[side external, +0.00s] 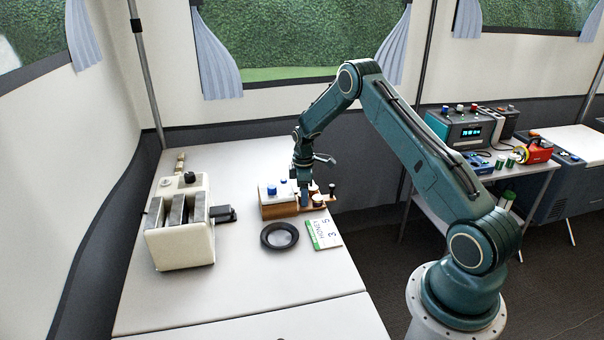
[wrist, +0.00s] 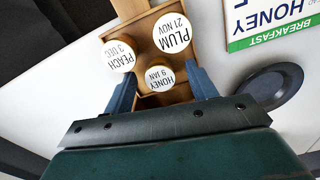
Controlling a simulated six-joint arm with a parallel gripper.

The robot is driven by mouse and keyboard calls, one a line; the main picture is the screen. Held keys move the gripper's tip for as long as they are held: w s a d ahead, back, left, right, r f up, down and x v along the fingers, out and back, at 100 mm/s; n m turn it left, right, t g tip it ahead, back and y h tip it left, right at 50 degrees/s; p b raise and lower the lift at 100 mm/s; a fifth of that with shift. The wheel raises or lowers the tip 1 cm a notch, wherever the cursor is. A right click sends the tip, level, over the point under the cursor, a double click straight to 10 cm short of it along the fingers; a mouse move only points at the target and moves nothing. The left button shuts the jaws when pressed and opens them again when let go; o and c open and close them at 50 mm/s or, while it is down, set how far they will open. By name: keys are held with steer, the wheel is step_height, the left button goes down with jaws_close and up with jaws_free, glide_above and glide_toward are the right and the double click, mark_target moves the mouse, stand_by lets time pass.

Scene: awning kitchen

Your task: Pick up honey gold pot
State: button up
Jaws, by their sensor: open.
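The honey pot (wrist: 159,76) shows in the wrist view as a round pale lid with a gold rim, marked "HONEY 9 JAN". It stands in a wooden crate (wrist: 182,96) beside a pot marked "PLUM 21 NOV" (wrist: 176,32) and one marked "PEACH 3 DEC" (wrist: 118,54). My gripper (wrist: 160,73) is open, with one finger on each side of the honey lid. I cannot tell whether the fingers touch it. In the side external view, my gripper (side external: 304,192) points down at the wooden crate (side external: 280,211), and the arm partly hides the pots.
A green and white card reading "HONEY" (side external: 324,234) and a dark round dish (side external: 279,235) lie in front of the crate. A cream toaster-like machine (side external: 181,235) stands at the left. The table's front part is clear. Another table (side external: 520,168) at the right holds devices.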

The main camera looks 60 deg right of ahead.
steer(key=shift+f, duration=0.3)
steer(key=c, duration=1.1)
steer(key=shift+o, duration=0.2)
steer(key=shift+r, duration=0.1)
step_height(320, 180, up, 20)
stand_by(0.6)
